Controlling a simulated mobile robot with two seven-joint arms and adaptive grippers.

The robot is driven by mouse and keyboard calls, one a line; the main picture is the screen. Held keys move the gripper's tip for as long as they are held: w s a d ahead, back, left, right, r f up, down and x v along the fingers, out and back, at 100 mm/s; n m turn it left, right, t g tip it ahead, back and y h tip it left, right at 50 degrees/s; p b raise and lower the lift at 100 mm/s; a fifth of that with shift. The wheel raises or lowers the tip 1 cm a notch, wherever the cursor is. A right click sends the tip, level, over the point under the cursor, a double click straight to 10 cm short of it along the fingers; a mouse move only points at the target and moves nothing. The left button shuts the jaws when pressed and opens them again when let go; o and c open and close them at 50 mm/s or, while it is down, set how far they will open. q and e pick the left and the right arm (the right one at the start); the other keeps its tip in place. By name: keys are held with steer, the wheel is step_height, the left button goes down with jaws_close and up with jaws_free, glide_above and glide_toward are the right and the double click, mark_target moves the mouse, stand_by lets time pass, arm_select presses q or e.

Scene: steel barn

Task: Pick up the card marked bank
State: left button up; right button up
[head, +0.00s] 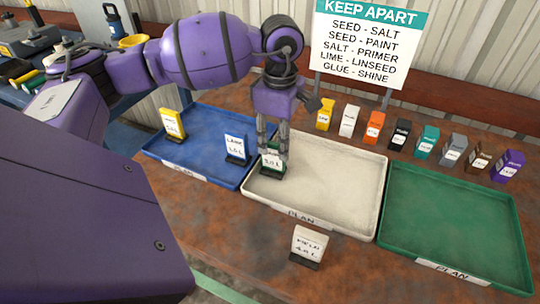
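My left gripper (273,150) points straight down over the left end of the white tray (336,180). Its two fingers are at the top of a green-edged card (272,163) that stands in a dark base; the fingers cover part of its writing, so I cannot read its name. I cannot tell whether the fingers press on it. In the blue tray (205,125) stand a yellow card (172,124) and a blue card (236,148) that seems to read LANE. A white card (309,244), seeming to read FIELD, stands in front of the trays. My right gripper is not in view.
A green tray (450,222) at the right is empty. Several coloured containers (400,135) stand in a row behind the trays. A KEEP APART sign (365,45) stands at the back. A blue bench with tools (35,45) is at the far left.

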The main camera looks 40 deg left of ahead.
mark_target(277, 170)
arm_select(q)
step_height(277, 170, down, 7)
steer(key=shift+p, duration=0.5)
jaws_close()
